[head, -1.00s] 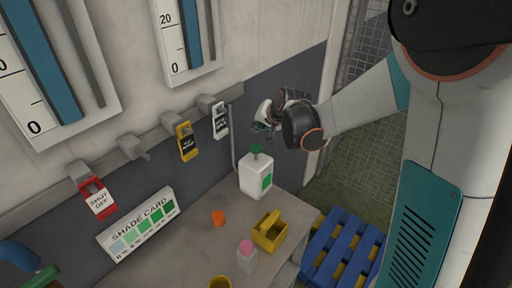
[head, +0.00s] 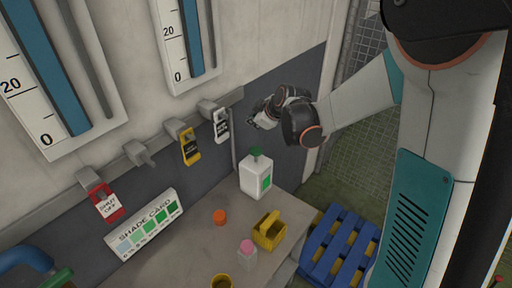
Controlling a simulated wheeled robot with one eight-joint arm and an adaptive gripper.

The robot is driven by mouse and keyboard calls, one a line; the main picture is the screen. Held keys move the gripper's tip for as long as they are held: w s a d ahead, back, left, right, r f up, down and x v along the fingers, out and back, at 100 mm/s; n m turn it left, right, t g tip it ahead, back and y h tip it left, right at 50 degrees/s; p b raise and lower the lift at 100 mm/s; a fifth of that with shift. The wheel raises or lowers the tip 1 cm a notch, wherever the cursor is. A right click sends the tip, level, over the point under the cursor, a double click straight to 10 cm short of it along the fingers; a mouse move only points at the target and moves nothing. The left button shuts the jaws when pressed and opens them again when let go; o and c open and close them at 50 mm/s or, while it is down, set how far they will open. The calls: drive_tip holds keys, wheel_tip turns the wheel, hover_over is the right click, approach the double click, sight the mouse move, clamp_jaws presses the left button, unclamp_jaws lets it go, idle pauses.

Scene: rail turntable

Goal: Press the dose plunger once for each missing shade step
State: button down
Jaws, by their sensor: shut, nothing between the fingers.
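The white dose bottle (head: 255,180) stands upright on the bench, with a green label and a green plunger (head: 256,153) on top. The shade card (head: 146,225) leans at the back of the bench, with several patches running from pale blue to dark green. A small bottle with a pink cap (head: 247,253) stands near the front edge; its contents are hard to make out. My gripper (head: 255,121) is above the plunger and apart from it. It is shut and holds nothing.
An orange cap (head: 220,217), a yellow caddy (head: 269,231) and a yellow cup (head: 221,282) are on the bench (head: 187,262). Red (head: 103,202), yellow (head: 190,147) and white tags (head: 221,126) hang from the wall rail. A blue pallet (head: 340,246) lies on the floor at right.

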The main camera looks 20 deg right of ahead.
drive_tip(key=shift+r+n, duration=0.15)
drive_tip(key=shift+n, duration=0.65)
drive_tip(key=b, duration=0.5)
hover_over(252, 148)
drive_tip(key=s, duration=0.2)
drive_tip(key=f, duration=0.7)
drive_tip(key=shift+w+d+f, duration=0.2)
drive_tip(key=shift+f+b, duration=0.55)
drive_tip(key=shift+f, duration=0.2)
drive_tip(key=shift+f+b, duration=0.4)
drive_tip(key=shift+b, duration=0.1)
drive_tip(key=shift+f+b, duration=1.2)
drive_tip(key=shift+f, duration=0.05)
idle(1.1)
drive_tip(key=shift+r, duration=0.1)
drive_tip(key=shift+r+p, duration=1.05)
drive_tip(key=shift+r, duration=0.55)
